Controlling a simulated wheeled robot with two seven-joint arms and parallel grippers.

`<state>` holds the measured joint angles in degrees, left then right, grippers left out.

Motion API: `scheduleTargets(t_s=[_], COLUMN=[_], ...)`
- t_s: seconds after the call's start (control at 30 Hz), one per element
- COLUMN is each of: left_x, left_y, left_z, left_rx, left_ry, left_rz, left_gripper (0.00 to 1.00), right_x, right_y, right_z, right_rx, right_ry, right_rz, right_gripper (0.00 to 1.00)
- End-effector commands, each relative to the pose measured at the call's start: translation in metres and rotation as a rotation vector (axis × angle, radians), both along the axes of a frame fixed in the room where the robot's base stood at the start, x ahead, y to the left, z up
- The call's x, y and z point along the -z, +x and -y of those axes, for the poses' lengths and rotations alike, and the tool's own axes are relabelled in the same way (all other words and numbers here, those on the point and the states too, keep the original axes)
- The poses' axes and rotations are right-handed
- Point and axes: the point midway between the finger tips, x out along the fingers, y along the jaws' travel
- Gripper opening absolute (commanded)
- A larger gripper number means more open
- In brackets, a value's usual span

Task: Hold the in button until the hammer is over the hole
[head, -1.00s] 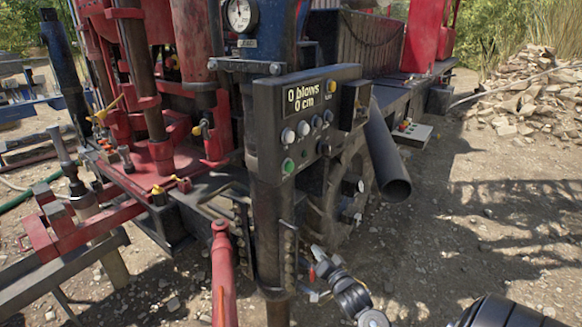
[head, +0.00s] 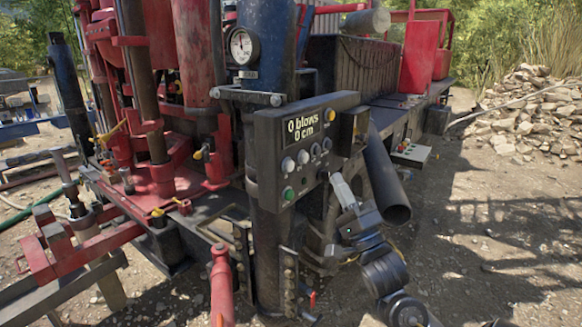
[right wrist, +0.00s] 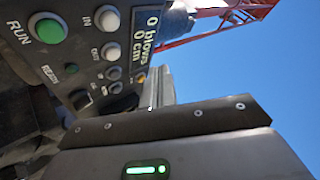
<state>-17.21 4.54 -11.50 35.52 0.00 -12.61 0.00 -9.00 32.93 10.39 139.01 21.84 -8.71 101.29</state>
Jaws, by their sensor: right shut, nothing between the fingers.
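The control panel (head: 270,150) stands on a dark post in the middle of the head view; its display (head: 302,126) reads 0 blows, 0 cm. The white in button (head: 288,164) is leftmost in its row, above the green run button (head: 288,193). In the right wrist view the in button (right wrist: 107,17) carries its label, beside the out button (right wrist: 109,50). My right gripper (head: 338,180) is shut and empty, pointing up just right of and below the panel, apart from the in button. I cannot pick out the hammer or the hole for sure. My left gripper is not in view.
A dark open pipe (head: 385,180) slants down close behind my right gripper. A red post (head: 221,285) rises in front of the panel, lower left. The red rig (head: 160,180) fills the left. Open dirt ground (head: 500,250) lies to the right.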

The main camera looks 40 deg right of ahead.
Motion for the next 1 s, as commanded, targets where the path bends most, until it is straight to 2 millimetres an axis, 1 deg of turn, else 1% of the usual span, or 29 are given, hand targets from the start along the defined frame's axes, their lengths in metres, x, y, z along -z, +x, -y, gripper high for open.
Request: scheduleTargets(t_s=[0.2,0.33,0.8,1.0], left_x=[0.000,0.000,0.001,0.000], left_y=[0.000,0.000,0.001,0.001], left_z=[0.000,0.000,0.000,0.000], left_rx=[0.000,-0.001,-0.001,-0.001], left_ry=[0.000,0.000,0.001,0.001], left_rz=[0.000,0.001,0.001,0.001], left_gripper=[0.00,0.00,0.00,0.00], right_x=[0.001,0.001,0.000,0.000], right_y=[0.002,0.009,0.067,0.081], right_z=[0.000,-0.002,-0.019,-0.023], right_rx=[0.001,0.002,0.003,0.002], right_ry=[0.000,0.000,0.000,0.000], right_rz=[-0.001,-0.001,-0.002,-0.002], right_gripper=[0.00,0.00,0.00,0.00])
